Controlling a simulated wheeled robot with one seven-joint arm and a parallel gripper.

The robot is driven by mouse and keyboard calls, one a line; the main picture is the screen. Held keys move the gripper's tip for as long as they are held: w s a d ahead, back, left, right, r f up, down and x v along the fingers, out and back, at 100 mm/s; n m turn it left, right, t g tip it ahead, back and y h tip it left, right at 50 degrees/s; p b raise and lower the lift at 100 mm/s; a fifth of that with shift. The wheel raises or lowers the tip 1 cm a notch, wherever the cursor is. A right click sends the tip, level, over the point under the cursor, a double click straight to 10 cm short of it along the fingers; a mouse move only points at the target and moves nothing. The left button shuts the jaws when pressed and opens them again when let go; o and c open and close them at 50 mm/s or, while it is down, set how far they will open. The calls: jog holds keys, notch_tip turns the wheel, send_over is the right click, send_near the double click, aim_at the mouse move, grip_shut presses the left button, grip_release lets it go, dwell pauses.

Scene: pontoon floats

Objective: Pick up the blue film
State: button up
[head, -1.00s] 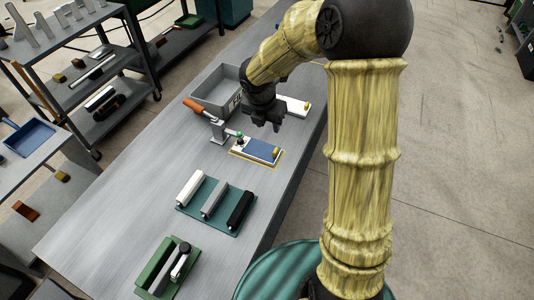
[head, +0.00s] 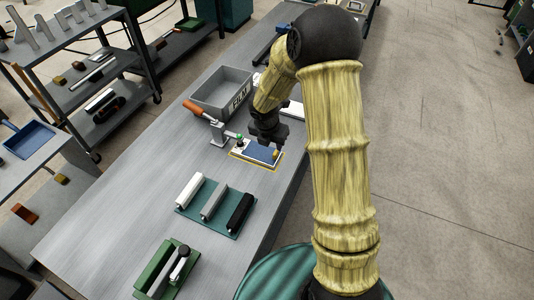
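The blue film (head: 257,150) lies flat on a white board edged in yellow (head: 236,155) on the grey workbench. A small yellow piece sits at the board's right end. My gripper (head: 268,143) points down over the film, very close above it or at it; its fingers hide part of the film's upper edge. I cannot tell whether the fingers touch the film or how far apart they are.
A toggle clamp with an orange handle (head: 198,109) stands just left of the board. A grey labelled bin (head: 222,90) is behind it. A green mat (head: 208,222) with white, grey and black bars and a green tray (head: 153,270) lie in front. The bench's left front is clear.

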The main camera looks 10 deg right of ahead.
aim_at(275, 153)
jog(key=shift+w+d+f, duration=0.15)
jog(key=shift+w+f, duration=0.05)
jog(key=shift+f, duration=0.5)
jog(key=shift+d+x, duration=0.15)
jog(key=shift+x, duration=1.2)
jog(key=shift+d+x, duration=0.15)
jog(key=shift+x, duration=1.15)
jog(key=shift+s, duration=0.2)
grip_shut()
